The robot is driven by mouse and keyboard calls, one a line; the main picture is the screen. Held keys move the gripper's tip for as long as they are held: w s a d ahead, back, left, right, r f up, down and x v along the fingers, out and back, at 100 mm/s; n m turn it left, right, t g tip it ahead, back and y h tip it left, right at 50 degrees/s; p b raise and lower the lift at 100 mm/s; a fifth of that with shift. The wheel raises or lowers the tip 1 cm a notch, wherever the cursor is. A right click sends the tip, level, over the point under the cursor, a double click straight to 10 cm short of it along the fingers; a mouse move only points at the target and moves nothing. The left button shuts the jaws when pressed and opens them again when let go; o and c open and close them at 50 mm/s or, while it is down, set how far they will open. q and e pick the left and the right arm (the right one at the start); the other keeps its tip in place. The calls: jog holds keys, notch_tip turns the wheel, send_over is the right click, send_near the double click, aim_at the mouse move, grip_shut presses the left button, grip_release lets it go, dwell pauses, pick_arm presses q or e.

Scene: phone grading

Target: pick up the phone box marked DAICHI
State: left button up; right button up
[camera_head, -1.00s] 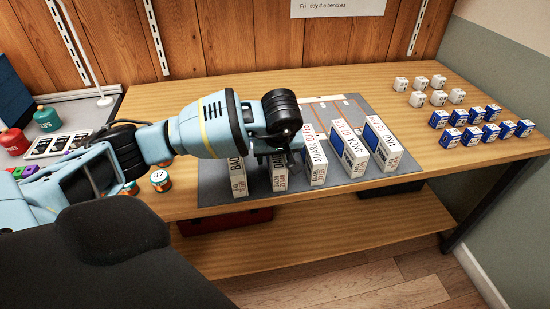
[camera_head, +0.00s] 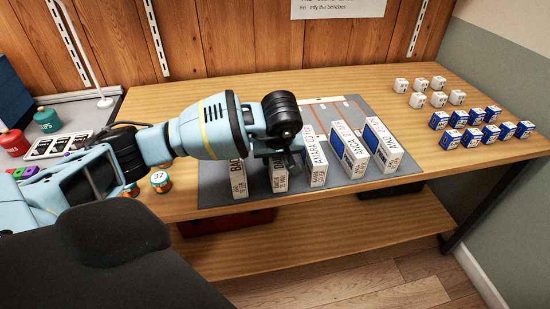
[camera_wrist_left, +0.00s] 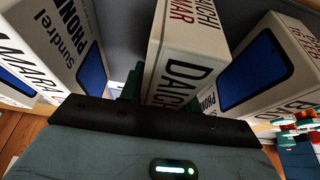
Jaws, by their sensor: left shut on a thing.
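The phone box marked DAICHI (camera_head: 279,183) stands upright on the grey mat (camera_head: 214,196), second from the left in a row of white boxes. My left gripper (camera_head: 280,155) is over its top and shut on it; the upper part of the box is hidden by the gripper. In the left wrist view the DAICHI box (camera_wrist_left: 186,62) stands between the fingers, its black lettering towards the camera. The fingertips are mostly hidden there. The box's foot appears to be at mat level. My right gripper is not in view.
A BAO box (camera_head: 239,184) stands close on the left, an AMARA box (camera_head: 315,168) close on the right. Two more boxes, ANCA (camera_head: 349,152) and AIKO (camera_head: 381,146), stand further right. Small white boxes (camera_head: 438,99) and blue ones (camera_head: 472,137) lie at the right; the bench between is clear.

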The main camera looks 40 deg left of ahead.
pick_arm(q)
notch_tip(320, 180, up, 10)
dwell(0.4)
